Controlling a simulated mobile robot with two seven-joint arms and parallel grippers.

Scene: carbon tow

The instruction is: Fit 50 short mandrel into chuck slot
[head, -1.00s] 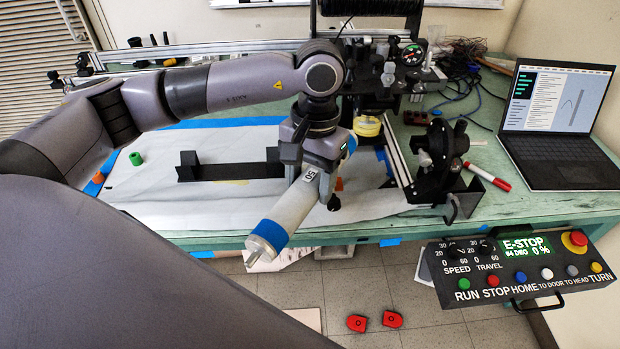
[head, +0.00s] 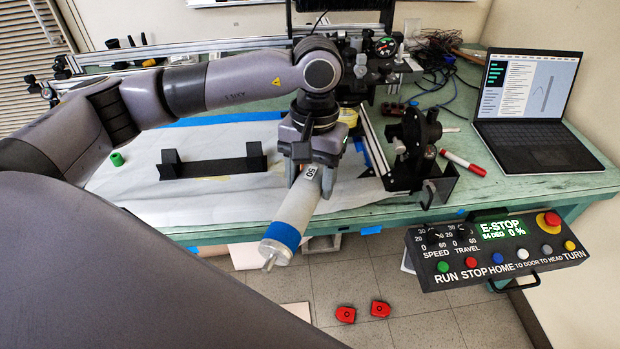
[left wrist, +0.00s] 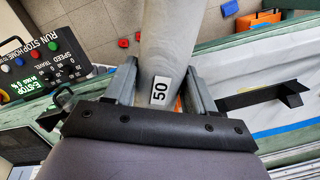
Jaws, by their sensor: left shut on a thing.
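The 50 short mandrel (head: 296,215) is a pale grey cylinder with a "50" label, a blue band and a metal stub at its near end. My left gripper (head: 311,168) is shut on its labelled end and holds it tilted, near end over the table's front edge. In the left wrist view the mandrel (left wrist: 168,50) lies between the fingers of the left gripper (left wrist: 163,88). The black chuck (head: 418,140) stands on the table to the right of the gripper, apart from the mandrel. Its slot cannot be made out clearly. My right gripper is not in view.
A black cradle (head: 212,170) with two uprights lies left of the mandrel, beside a green ring (head: 117,159). A red marker (head: 462,163) and a laptop (head: 530,108) are to the right. A control box (head: 497,253) hangs at the front edge. Two red pieces (head: 362,312) lie on the floor.

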